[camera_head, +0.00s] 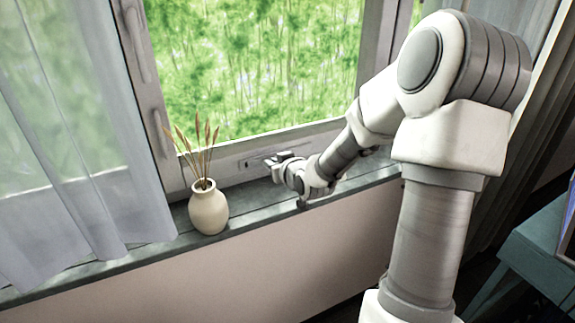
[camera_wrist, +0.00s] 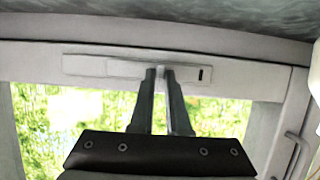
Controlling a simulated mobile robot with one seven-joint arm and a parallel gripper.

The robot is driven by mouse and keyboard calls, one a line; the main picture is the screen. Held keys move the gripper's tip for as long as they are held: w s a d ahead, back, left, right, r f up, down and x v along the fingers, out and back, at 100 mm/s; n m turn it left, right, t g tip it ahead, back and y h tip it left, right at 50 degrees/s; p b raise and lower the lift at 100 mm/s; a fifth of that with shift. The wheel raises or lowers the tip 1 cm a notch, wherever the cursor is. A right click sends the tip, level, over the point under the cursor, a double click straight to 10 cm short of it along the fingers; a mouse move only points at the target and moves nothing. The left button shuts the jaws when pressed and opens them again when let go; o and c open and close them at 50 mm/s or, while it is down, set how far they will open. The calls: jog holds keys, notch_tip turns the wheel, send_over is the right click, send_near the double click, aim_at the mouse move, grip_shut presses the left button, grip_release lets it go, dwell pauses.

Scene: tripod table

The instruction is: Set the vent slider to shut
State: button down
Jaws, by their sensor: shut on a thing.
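The vent slider (camera_wrist: 125,68) is a long pale strip set in the window frame's bottom rail. In the wrist view it lies across the upper middle, with a small dark mark (camera_wrist: 201,74) at its right part. In the head view the vent strip (camera_head: 250,161) shows just left of my gripper (camera_head: 279,159). In the wrist view my gripper (camera_wrist: 160,71) has its two dark fingers close together at the strip, shut on the slider's small grip. The fingertips hide most of that grip.
A cream vase (camera_head: 209,209) with dried stems stands on the grey sill (camera_head: 245,216), left of my gripper. Sheer curtains (camera_head: 75,130) hang at the left. A window handle (camera_head: 158,132) is on the frame. A teal table (camera_head: 535,240) stands at lower right.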

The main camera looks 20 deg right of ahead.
jog(key=shift+a+b, duration=0.3)
jog(key=shift+a, duration=1.05)
jog(key=c, duration=0.9)
grip_release()
jog(key=shift+s+r, duration=0.1)
jog(key=shift+s, duration=0.1)
